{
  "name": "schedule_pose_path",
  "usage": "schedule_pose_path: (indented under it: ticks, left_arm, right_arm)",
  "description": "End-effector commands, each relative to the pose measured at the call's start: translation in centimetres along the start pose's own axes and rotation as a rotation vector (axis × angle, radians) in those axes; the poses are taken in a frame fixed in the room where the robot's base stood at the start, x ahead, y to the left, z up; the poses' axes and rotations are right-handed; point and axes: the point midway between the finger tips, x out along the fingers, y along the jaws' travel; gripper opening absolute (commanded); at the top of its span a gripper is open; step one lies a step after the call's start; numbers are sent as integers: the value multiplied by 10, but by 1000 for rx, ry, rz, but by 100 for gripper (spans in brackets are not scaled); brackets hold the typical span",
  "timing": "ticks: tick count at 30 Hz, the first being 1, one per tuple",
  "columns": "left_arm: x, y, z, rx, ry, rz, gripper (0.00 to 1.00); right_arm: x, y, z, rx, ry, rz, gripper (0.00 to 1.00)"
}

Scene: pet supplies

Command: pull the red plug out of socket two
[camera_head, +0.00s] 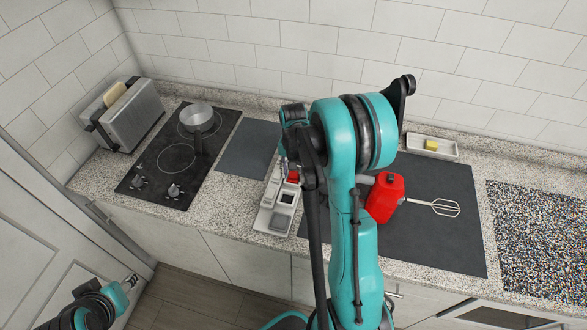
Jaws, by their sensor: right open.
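The pale socket strip (265,219) lies on the counter left of my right arm. The red plug (293,177) sits at the strip's far end, partly hidden by my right arm; I cannot tell how deep it sits or read any socket number. A dark socket opening (287,198) shows nearer than the plug. My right gripper (284,164) is open, pointing down close to the red plug. It is small and mostly covered by the arm, so contact cannot be told. My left gripper (131,281) is low at the left, away from the counter; its jaws are too small to read.
A red hand mixer (385,197) lies on a dark mat (440,245) right of my arm. A grey mat (247,150) is bare.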

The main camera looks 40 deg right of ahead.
Motion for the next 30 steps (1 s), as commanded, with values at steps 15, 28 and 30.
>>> schedule_pose_path:
  ticks: [15, 28, 30]
  left_arm:
    - [0, 0, 0, 0, 0, 0, 40]
    - [-10, 0, -7, 0, 0, 0, 40]
    - [-12, 0, -9, 0, 0, 0, 40]
  right_arm:
    - [0, 0, 0, 0, 0, 0, 2]
    - [-19, 0, 0, 0, 0, 0, 2]
    - [-23, 0, 0, 0, 0, 0, 2]
